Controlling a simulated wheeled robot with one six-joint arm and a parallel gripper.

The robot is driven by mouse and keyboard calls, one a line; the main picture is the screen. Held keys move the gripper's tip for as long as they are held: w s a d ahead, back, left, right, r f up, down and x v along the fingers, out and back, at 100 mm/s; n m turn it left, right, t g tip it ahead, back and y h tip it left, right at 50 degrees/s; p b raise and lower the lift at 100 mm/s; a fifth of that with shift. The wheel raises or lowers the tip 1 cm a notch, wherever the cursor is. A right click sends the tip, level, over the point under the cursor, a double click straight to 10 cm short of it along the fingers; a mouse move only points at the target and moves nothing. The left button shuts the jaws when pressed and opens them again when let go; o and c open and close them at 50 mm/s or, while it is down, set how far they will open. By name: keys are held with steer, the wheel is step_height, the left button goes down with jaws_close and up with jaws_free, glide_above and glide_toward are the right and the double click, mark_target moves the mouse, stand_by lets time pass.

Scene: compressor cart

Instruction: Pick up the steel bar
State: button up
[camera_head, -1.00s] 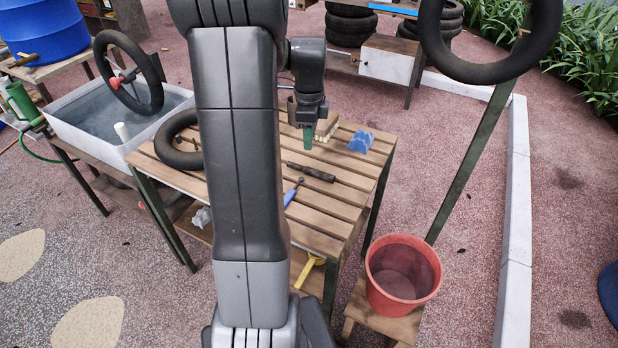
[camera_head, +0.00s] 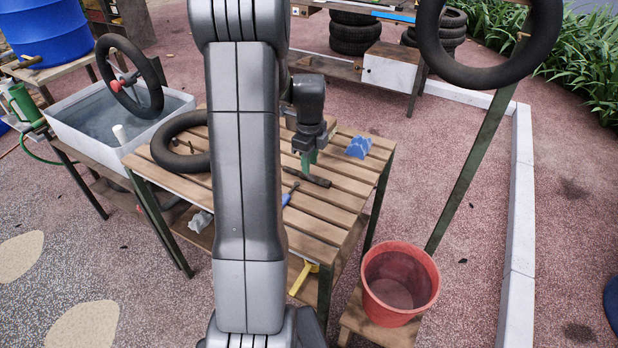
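A dark, slim bar (camera_head: 318,181), which looks like the steel bar, lies on the slatted wooden table (camera_head: 318,222), right of my arm. My gripper (camera_head: 307,166) points down with its green fingers just over the bar's middle. I cannot tell whether the fingers touch the bar or how far apart they are. A blue-handled tool (camera_head: 287,198) lies close to the bar, nearer the front, partly hidden by my arm.
A blue patterned block (camera_head: 359,147) sits right of my gripper. A black tyre (camera_head: 163,160) lies at the table's left. A red bucket (camera_head: 400,283) stands on a low stool at the right front. A water tub (camera_head: 85,130) stands left of the table.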

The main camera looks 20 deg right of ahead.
mark_target(306, 176)
step_height(306, 176, down, 5)
steer(key=shift+a+r, duration=0.1)
steer(key=shift+r, duration=0.05)
steer(key=shift+c, duration=0.2)
jaws_close()
